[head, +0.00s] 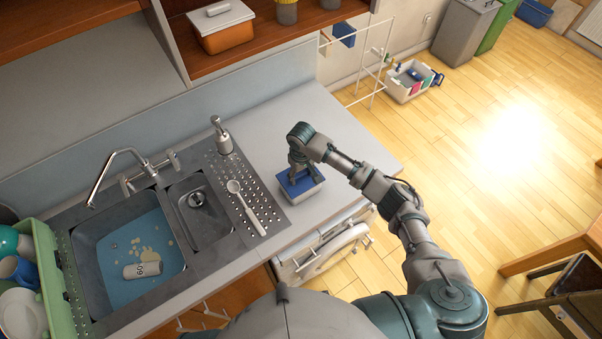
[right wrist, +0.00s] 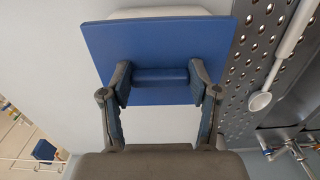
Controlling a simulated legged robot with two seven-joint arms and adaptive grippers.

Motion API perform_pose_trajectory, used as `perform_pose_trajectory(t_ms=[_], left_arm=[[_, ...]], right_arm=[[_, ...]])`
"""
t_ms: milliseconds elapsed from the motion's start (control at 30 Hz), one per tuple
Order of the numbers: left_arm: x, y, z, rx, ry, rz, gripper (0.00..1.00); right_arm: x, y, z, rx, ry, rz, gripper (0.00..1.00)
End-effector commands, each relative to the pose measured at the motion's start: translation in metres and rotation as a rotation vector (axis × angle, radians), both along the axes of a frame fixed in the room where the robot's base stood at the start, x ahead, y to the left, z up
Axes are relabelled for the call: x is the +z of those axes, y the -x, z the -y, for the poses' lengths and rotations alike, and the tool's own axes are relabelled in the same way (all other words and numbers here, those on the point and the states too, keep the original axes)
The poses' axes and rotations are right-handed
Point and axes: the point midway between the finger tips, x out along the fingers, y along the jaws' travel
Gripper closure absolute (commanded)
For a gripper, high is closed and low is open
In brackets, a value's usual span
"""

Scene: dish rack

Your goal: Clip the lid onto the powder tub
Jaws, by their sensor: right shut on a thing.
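The powder tub (head: 309,192) is a white box on the grey counter, right of the sink. The blue lid (head: 290,188) is over the tub's top; I cannot tell whether it is clipped or only resting or held there. My right gripper (head: 296,172) points down over it. In the right wrist view, the gripper (right wrist: 160,82) is shut on the raised bar handle of the lid (right wrist: 160,38). A strip of the white tub (right wrist: 165,12) shows past the lid's upper edge. My left gripper is out of view.
A white ladle (head: 246,207) lies on the perforated drainboard, left of the tub. A soap dispenser (head: 223,138) stands behind it. The sink (head: 130,240) holds a can (head: 142,270). The counter (head: 345,150) right of the tub is clear up to its edge.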

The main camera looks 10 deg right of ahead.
Motion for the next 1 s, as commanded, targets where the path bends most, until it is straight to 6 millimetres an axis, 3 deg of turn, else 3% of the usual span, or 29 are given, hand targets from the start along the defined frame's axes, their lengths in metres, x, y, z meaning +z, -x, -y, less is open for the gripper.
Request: perform_pose_trajectory(t_ms=[467, 500, 600, 833, 900, 1000], left_arm=[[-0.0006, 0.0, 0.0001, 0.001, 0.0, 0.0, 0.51], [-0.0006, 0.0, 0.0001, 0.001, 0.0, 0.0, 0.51], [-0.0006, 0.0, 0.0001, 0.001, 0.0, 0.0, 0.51], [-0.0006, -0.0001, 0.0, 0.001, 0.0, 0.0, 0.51], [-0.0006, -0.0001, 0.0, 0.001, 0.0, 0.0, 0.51], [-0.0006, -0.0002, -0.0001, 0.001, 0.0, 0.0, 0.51]], right_arm=[[-0.0044, 0.0, 0.0001, 0.0, 0.0, -0.001, 0.83], [-0.0045, 0.0, 0.0001, 0.0, 0.0, -0.001, 0.31], [-0.0045, 0.0, 0.0001, 0.0, 0.0, -0.001, 0.1], [-0.0043, 0.0001, 0.0002, 0.0, 0.0, -0.001, 0.1], [-0.0044, 0.0001, 0.0002, 0.0, 0.0, -0.001, 0.0], [-0.0043, 0.0001, 0.0002, 0.0, 0.0, -0.001, 0.0]])
